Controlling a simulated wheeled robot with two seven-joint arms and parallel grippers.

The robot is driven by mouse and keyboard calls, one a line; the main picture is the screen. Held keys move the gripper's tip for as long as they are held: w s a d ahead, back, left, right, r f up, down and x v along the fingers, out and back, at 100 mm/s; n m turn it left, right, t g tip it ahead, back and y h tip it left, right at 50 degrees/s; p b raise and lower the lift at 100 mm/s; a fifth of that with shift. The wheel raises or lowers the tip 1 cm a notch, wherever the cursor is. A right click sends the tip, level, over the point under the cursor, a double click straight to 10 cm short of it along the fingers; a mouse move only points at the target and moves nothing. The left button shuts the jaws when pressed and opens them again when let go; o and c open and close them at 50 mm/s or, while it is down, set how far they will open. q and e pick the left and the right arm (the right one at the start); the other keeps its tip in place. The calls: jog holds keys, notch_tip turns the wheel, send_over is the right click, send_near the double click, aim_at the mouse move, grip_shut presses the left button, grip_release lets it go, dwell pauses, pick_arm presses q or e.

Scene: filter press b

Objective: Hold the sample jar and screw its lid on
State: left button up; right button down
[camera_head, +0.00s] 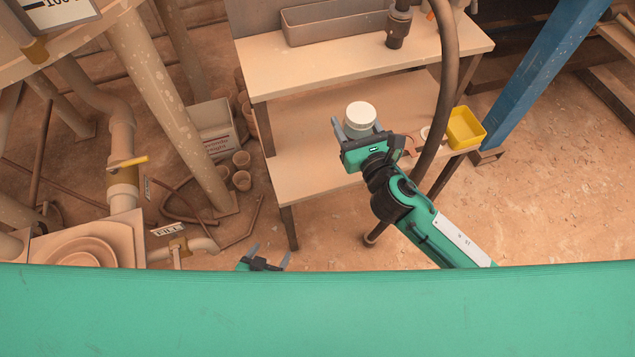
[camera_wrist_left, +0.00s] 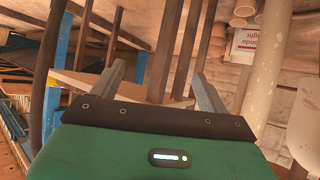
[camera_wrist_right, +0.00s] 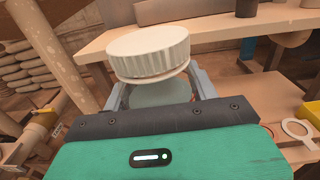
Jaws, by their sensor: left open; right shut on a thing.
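My right gripper (camera_head: 358,132) is shut on the sample jar (camera_wrist_right: 158,94), holding it above the lower bench shelf. The jar's body is pale and mostly hidden behind the gripper in the right wrist view. The white ribbed lid (camera_head: 361,113) sits on top of the jar; it also shows large in the right wrist view (camera_wrist_right: 149,50). I cannot tell how tightly it is seated. My left gripper (camera_head: 270,255) is open and empty, low at the bottom edge of the head view, well to the left of the jar. Its spread fingers show in the left wrist view (camera_wrist_left: 160,82).
A two-level bench (camera_head: 300,187) stands behind my right gripper, with a grey trough (camera_head: 333,24) on top. A yellow bin (camera_head: 465,128) and a dark hose (camera_head: 447,70) are to the right. Pipes (camera_head: 165,100) stand at the left. The floor between is partly clear.

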pick_arm(q)
jog(key=w+d+r+t+h+b, duration=0.1)
jog(key=r+t+b, duration=0.3)
jog(key=r, duration=0.9)
jog(key=d+r+t+h+b, duration=0.2)
jog(key=r+t+b, duration=0.2)
jog(key=r, duration=0.9)
jog(key=b, duration=0.3)
jog(key=shift+w+r+n+b, duration=0.15)
jog(key=shift+w+n+b, duration=0.15)
jog(key=shift+w+b, duration=0.05)
pick_arm(e)
jog(key=w+a+f+n+g+y, duration=0.2)
jog(key=w+a+f+y, duration=0.2)
jog(key=a+f, duration=0.5)
notch_tip(320, 180, down, 3)
jog(key=shift+w+r+n, duration=0.1)
jog(key=shift+w+n, duration=0.3)
jog(key=shift+w, duration=0.5)
